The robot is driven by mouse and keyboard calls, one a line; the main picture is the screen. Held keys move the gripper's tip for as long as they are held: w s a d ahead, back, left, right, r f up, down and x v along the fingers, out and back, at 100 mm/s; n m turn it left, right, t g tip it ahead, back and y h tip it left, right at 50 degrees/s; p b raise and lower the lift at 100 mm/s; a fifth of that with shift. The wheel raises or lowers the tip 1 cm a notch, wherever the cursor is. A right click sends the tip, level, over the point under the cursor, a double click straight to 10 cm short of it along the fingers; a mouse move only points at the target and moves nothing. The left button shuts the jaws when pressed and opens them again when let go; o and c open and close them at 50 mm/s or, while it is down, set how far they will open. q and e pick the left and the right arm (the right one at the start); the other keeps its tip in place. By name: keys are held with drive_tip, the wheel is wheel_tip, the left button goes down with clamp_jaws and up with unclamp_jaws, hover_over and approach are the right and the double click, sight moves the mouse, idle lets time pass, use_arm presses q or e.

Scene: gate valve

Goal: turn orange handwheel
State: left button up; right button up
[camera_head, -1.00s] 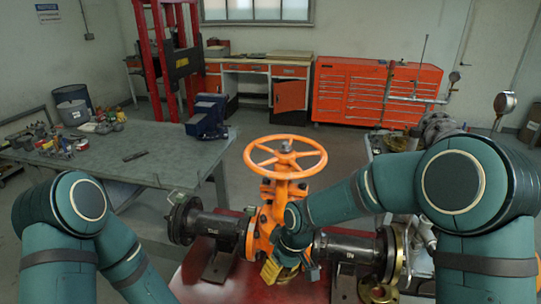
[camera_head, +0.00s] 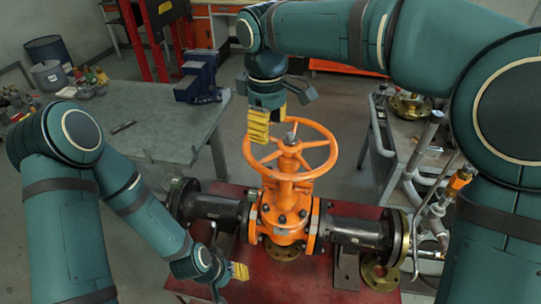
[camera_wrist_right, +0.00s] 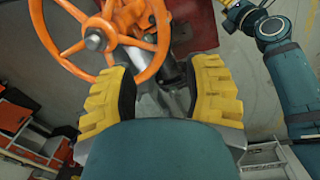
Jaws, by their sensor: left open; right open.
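The orange handwheel (camera_head: 318,134) sits level on top of the orange gate valve (camera_head: 285,215). My right gripper (camera_head: 259,128) hangs over the left rim of the wheel in the head view, with yellow fingers pointing down. In the right wrist view my right gripper (camera_wrist_right: 160,85) is open and empty. The handwheel (camera_wrist_right: 97,40) shows to the left there, partly cut off and outside the gap between the fingers. I cannot tell whether a finger touches the rim. My left gripper (camera_head: 238,270) is low, left of the valve body, near the red table, and holds nothing visible.
Dark flanged pipes (camera_head: 352,229) extend from both sides of the valve above the red table (camera_head: 255,290). A grey workbench (camera_head: 150,135) with a blue vise (camera_head: 198,82) stands at left. A cart (camera_head: 385,135) with pipe parts is at right.

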sight(271, 171)
drive_tip(key=f, duration=1.3)
drive_tip(key=shift+w+d+f+b, duration=0.25)
drive_tip(key=shift+w+f+b, duration=0.05)
drive_tip(key=shift+f+b, duration=0.1)
drive_tip(key=shift+r, duration=0.1)
clamp_jaws()
drive_tip(key=shift+s, duration=0.1)
